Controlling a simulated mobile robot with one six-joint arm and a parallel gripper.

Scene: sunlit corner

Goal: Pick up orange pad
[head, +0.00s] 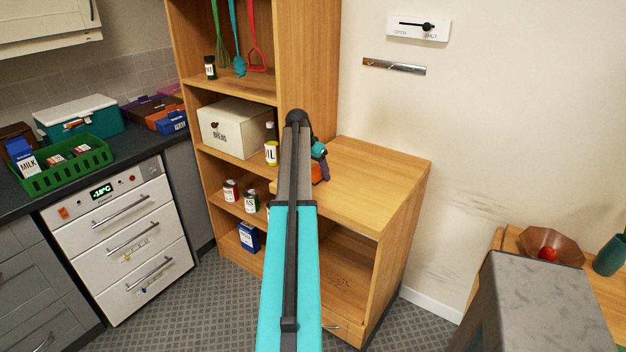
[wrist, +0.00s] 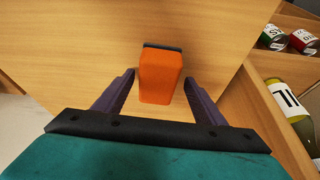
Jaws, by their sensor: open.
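The orange pad (wrist: 160,78) is an orange block with a dark strip along its far edge. It lies on the wooden cabinet top (wrist: 90,35) in the wrist view. My gripper (wrist: 159,80) is open, with one dark purple finger on each side of the pad and a gap to both. In the head view my arm hides much of this spot. A little orange of the pad (head: 317,179) shows beside my gripper (head: 322,166) over the cabinet top.
Shelves to the left hold a bread box (head: 232,127), an oil bottle (head: 271,152) and several cans. A green crate (head: 95,157) stands on the dark counter. The cabinet top (head: 385,165) is clear to the right. A grey block-like surface (head: 545,300) stands at front right.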

